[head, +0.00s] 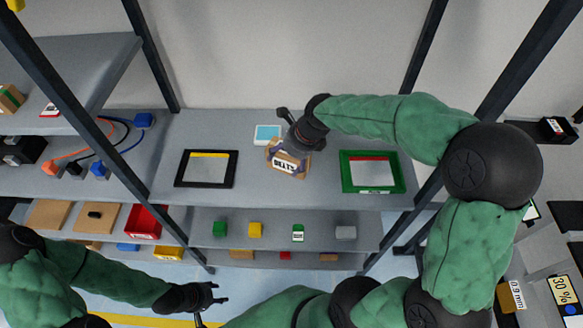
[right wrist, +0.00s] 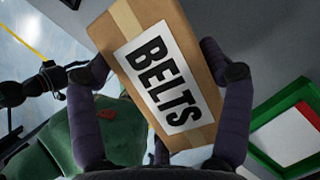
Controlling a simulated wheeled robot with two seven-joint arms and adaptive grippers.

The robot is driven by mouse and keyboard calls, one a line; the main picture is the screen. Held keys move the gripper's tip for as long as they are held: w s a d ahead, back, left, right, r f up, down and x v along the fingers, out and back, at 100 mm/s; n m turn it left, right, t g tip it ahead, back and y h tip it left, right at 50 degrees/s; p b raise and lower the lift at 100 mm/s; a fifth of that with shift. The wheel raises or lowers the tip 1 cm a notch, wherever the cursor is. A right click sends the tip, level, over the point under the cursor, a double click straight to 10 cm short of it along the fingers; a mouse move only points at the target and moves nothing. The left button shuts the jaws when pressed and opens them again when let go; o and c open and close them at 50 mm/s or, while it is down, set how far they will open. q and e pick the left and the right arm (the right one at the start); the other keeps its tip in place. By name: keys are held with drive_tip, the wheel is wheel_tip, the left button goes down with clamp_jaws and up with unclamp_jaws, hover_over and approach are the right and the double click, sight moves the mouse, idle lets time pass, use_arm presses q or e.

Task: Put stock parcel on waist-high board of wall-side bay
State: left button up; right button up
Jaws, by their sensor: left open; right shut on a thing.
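The stock parcel is a brown box (head: 287,170) with a white BELTS label. My right gripper (head: 288,150) is shut on it, at the middle shelf bay's upper board (head: 260,196). In the right wrist view the parcel (right wrist: 122,27) sits tilted between the two dark fingers (right wrist: 160,95). Whether its underside touches the board or hangs above it, I cannot tell. My left gripper (head: 212,297) is open and empty, low in front of the shelves and away from the parcel.
A black-rimmed frame (head: 181,168) lies left of the parcel and a green-rimmed frame (head: 347,174) right of it. A light-blue square (head: 268,133) lies just behind. Small blocks stand on the lower board (head: 273,238). Dark uprights (head: 128,168) flank the bay.

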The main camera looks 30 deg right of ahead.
sight(292, 165)
drive_tip(key=shift+d+f, duration=0.6)
drive_tip(key=shift+f, duration=0.05)
drive_tip(key=shift+d+f+b, duration=0.15)
drive_tip(key=shift+f+b, duration=0.6)
drive_tip(key=shift+f, duration=0.85)
drive_tip(key=shift+f, duration=0.2)
drive_tip(key=o, duration=1.3)
drive_tip(key=shift+r, duration=0.15)
drive_tip(key=p+v, duration=0.3)
drive_tip(key=v, duration=0.9)
drive_tip(key=shift+r, duration=0.1)
